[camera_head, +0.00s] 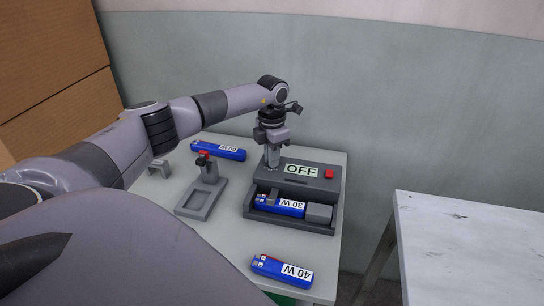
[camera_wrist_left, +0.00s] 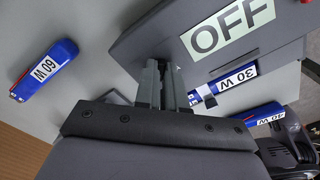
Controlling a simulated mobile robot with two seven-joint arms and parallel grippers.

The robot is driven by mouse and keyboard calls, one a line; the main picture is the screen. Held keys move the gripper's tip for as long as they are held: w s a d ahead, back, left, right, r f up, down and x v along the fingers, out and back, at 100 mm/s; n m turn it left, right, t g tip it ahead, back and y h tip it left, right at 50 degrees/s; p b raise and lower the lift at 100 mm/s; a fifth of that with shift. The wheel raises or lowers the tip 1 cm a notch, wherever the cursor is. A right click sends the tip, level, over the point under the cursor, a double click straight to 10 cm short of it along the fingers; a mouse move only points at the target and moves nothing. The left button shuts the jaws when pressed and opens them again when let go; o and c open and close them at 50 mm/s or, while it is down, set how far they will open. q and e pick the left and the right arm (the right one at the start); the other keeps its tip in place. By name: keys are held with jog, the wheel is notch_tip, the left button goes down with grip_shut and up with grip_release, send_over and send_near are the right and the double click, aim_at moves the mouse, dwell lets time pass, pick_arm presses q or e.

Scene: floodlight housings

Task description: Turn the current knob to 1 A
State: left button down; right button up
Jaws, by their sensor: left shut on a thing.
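The grey tester box (camera_head: 313,184) stands on the table with a display (camera_head: 302,169) reading OFF and a red button (camera_head: 329,174) at its right. My left gripper (camera_head: 272,165) points down at the left end of the box's top, beside the display. Its fingers are shut on what appears to be the current knob, which they hide; no scale marks or 1 A label can be read. In the left wrist view the gripper (camera_wrist_left: 160,72) is next to the OFF display (camera_wrist_left: 220,32). My right gripper is not in view.
A blue 30 W unit (camera_head: 280,205) lies in the box's front tray. A blue 40 W unit (camera_head: 281,269) lies in front, a blue 60 W unit (camera_head: 218,149) behind left. A grey fixture (camera_head: 200,196) stands left of the box. A white table (camera_head: 470,245) is at right.

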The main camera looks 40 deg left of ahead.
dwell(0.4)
pick_arm(q)
jog(key=c, duration=1.2)
grip_release()
notch_tip(320, 180, up, 7)
jog(key=shift+r+b, duration=0.15)
jog(key=shift+b, duration=0.15)
